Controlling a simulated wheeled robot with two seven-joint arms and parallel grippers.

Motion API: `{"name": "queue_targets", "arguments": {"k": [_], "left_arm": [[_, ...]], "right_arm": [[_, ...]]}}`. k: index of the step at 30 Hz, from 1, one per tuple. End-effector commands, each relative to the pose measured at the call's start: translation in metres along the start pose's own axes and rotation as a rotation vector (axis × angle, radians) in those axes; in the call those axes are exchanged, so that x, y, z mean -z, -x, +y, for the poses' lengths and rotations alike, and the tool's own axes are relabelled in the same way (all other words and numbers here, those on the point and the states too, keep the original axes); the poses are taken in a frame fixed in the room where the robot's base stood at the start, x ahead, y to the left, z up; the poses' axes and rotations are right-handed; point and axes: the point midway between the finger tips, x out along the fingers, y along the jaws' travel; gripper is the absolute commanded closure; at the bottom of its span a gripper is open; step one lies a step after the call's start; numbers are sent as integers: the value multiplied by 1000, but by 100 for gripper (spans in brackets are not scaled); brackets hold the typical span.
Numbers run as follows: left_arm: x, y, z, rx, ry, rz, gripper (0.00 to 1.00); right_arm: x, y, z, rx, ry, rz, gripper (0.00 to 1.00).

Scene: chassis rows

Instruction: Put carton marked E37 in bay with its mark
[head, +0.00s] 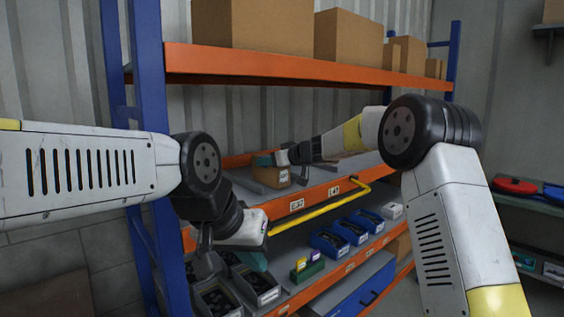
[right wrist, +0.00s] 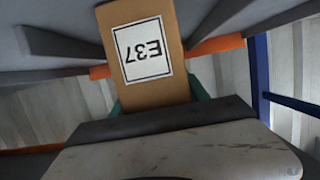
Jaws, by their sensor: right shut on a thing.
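The carton marked E37 (right wrist: 178,85) is brown with a white label, upside down in the right wrist view. In the head view the carton (head: 268,177) is at the left part of the middle orange-edged shelf (head: 315,196). My right gripper (head: 276,160) is shut on it; teal fingers show beside it in the right wrist view (right wrist: 160,98). I cannot tell whether it touches the shelf. Bay marks (head: 297,204) and (head: 333,191) on the shelf edge are too small to read surely. My left gripper (head: 254,260) is low, near the lower shelf's bins; its opening is unclear.
A yellow rail (head: 318,211) runs in front of the middle shelf. A blue upright (head: 152,100) stands at left. Below are dark bins (head: 257,285), blue bins (head: 350,231) and a green bin (head: 306,271). Large cartons (head: 348,38) fill the top shelf.

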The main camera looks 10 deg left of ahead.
Motion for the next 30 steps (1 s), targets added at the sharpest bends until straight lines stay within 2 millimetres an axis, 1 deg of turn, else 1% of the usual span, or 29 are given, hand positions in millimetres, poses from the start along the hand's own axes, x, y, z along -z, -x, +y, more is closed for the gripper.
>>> {"name": "queue_targets", "arguments": {"k": [2,3,5,6,14,18,20,23,30], "left_arm": [[0,0,0,0,0,0,100],[0,0,0,0,0,0,100],[0,0,0,0,0,0,100],[0,0,0,0,0,0,100],[0,0,0,0,0,0,100],[0,0,0,0,0,0,100],[0,0,0,0,0,0,100],[0,0,0,0,0,0,100],[0,0,0,0,0,0,100]], "right_arm": [[-1,0,0,0,0,1,100],[-3,-1,0,0,-1,-1,45],[-3,-1,0,0,0,0,34],[-3,-1,0,0,0,0,26],[-3,-1,0,0,0,0,26],[1,2,0,-1,0,1,26],[2,9,1,-2,0,1,26],[2,27,1,-3,-2,1,26],[2,80,1,-3,-1,1,26]]}}
